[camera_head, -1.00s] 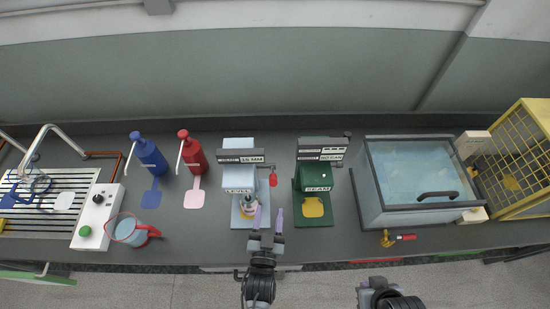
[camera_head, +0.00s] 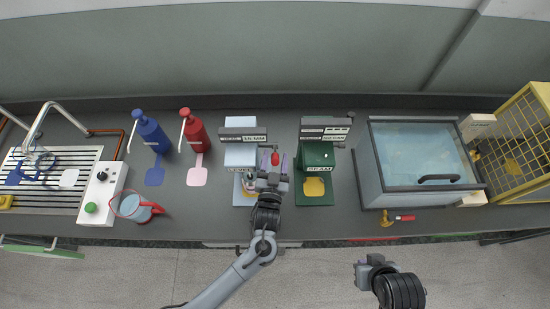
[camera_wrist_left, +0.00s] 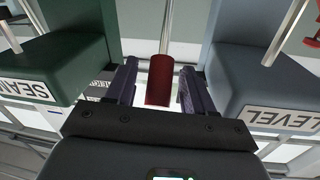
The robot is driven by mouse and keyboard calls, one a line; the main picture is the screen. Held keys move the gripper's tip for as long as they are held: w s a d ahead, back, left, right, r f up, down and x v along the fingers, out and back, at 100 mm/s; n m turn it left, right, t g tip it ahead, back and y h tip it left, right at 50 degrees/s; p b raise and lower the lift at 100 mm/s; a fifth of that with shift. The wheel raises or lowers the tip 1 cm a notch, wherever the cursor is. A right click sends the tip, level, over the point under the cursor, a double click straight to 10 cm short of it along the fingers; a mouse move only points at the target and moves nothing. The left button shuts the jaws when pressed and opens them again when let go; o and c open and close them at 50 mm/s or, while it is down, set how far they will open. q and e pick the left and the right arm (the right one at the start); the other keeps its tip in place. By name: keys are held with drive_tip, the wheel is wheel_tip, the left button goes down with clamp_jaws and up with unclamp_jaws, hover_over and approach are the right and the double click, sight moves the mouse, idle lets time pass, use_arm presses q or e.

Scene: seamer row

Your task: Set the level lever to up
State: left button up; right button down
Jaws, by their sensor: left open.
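The level lever is a thin rod with a red knob (camera_head: 275,158), on the right side of the pale blue machine labelled LEVEL (camera_head: 240,155). My left gripper (camera_head: 273,163) is open, with its purple fingers on either side of the knob. In the left wrist view the red knob (camera_wrist_left: 159,80) lies between the open fingers (camera_wrist_left: 157,88), with a gap on each side. The LEVEL label (camera_wrist_left: 284,119) shows right of it. My right gripper (camera_head: 376,270) is low, in front of the counter; its fingers cannot be made out.
The green SEAM machine (camera_head: 318,155) stands close to the right of the lever, with a narrow gap between. A glass-topped tank (camera_head: 418,155) is further right. Red (camera_head: 194,132) and blue (camera_head: 151,133) pump bottles and a jug (camera_head: 133,207) are left.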

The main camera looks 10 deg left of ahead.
use_arm(q)
drive_tip(key=shift+w, duration=0.1)
drive_tip(key=shift+c, duration=0.3)
clamp_jaws()
drive_tip(key=p, duration=0.1)
drive_tip(key=r+g+p, duration=0.1)
drive_tip(key=p, duration=0.1)
drive_tip(key=shift+w+r, duration=0.25)
drive_tip(key=shift+w, duration=0.15)
drive_tip(key=shift+w+p, duration=0.1)
drive_tip(key=shift+p, duration=0.25)
drive_tip(key=shift+f, duration=0.15)
drive_tip(key=shift+o, duration=0.3)
unclamp_jaws()
